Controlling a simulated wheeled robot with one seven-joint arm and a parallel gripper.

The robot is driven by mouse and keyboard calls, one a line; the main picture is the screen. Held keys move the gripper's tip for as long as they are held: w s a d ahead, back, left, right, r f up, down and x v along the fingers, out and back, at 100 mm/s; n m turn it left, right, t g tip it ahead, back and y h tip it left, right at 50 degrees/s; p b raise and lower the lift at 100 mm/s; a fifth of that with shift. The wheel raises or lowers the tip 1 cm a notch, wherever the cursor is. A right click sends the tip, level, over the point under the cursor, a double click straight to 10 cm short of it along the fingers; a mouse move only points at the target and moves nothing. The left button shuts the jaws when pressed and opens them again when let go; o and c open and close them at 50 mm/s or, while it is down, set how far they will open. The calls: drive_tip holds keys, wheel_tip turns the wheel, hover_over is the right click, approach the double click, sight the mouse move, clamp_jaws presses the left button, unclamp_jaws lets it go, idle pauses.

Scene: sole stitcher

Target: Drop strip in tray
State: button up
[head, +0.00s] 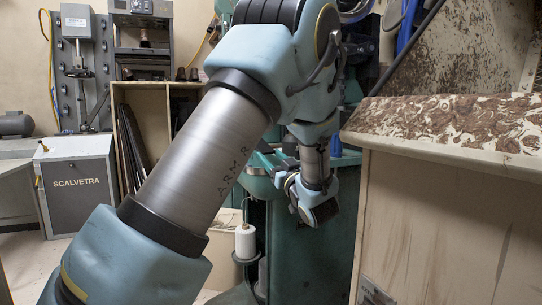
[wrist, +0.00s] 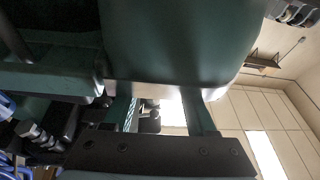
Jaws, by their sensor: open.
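My gripper (head: 318,210) hangs at the end of my arm in the middle of the head view, in front of the green machine (head: 300,262). Its fingers are small there and partly hidden. In the wrist view my gripper (wrist: 158,104) shows two green fingers spread apart, with an empty gap between them. A large dark green body (wrist: 180,40) fills the top of the wrist view, close to the fingers. I cannot make out a strip or a tray in either view.
A bench with a stained, mottled top (head: 450,118) stands close on the right. A white thread spool (head: 245,241) stands left of the machine. A grey SCALVETRA box (head: 77,185) and a wooden cabinet (head: 150,108) are at the left. Some floor is clear at lower left.

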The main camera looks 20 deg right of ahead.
wheel_tip(320, 180, up, 10)
drive_tip(key=p, duration=0.4)
idle(0.4)
idle(0.4)
